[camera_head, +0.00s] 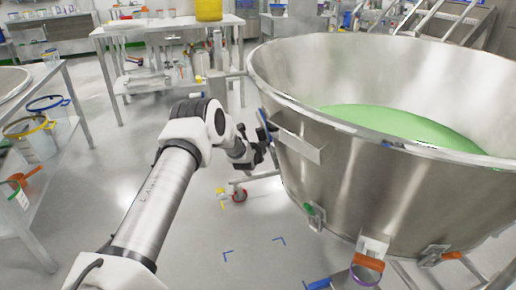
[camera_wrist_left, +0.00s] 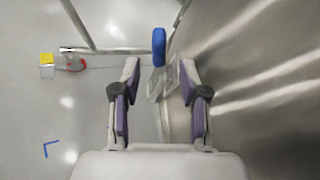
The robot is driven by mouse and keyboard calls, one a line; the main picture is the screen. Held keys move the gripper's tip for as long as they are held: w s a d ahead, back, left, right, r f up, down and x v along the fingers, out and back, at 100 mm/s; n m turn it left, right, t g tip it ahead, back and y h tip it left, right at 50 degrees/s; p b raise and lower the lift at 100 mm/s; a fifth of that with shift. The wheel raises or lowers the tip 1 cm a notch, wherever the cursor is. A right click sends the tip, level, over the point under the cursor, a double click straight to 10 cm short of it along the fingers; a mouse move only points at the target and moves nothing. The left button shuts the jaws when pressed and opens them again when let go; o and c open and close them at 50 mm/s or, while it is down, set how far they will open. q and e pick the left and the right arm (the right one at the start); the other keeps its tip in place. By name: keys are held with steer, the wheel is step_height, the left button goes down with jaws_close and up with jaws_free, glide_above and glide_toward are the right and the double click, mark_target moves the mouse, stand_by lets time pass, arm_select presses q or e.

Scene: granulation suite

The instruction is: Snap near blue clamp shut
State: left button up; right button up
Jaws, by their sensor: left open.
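The blue clamp handle (camera_wrist_left: 159,46) shows in the left wrist view just beyond my fingertips, roughly centred between them. Its pale metal bracket (camera_wrist_left: 168,82) runs along the bowl's wall. In the head view the blue clamp (camera_head: 264,120) stands out at the left side of the steel bowl (camera_head: 345,165), partly hidden by my gripper. My left gripper (camera_head: 258,150) is beside the bowl; its two fingers (camera_wrist_left: 159,72) are open, with nothing gripped. I cannot tell whether the fingers touch the clamp. My right gripper is in neither view.
The bowl holds green material (camera_head: 410,127). Other clamps sit on its lower edge, one green (camera_head: 312,208) and one orange (camera_head: 440,256). A side table with clear tubs (camera_head: 35,140) stands at the left. Open floor (camera_head: 215,235) lies left of the bowl.

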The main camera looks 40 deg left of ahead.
arm_select(q)
steer(key=v, duration=0.5)
steer(key=shift+f, duration=0.1)
steer(key=s+d+f+n+g+h, duration=0.25)
steer(key=s+d+f+n, duration=0.25)
steer(key=d+f, duration=0.5)
steer(key=s+d+f+n+g+h, duration=0.1)
steer(key=s+d+f+n+g, duration=0.1)
steer(key=s+d+f+n, duration=0.35)
steer(key=s+d+f+n+g+h, duration=0.1)
steer(key=s+d+f+n+g, duration=0.1)
steer(key=s+d, duration=0.55)
steer(key=s+d+f+n+g+h, duration=0.1)
steer(key=s+d+f+n+g, duration=0.1)
steer(key=s+d+f+n, duration=0.45)
steer(key=s+d+r+n+g, duration=0.1)
steer(key=s+d+n+g, duration=0.15)
steer(key=s, duration=0.65)
steer(key=s+d+r+n+g, duration=0.1)
steer(key=s+n, duration=0.2)
steer(key=s, duration=0.6)
step_height(320, 180, up, 21)
steer(key=s+p, duration=0.1)
steer(key=p, duration=1.9)
steer(key=shift+s+n+g+h, duration=0.3)
steer(key=shift+s+n+h, duration=0.05)
steer(key=shift+s, duration=0.05)
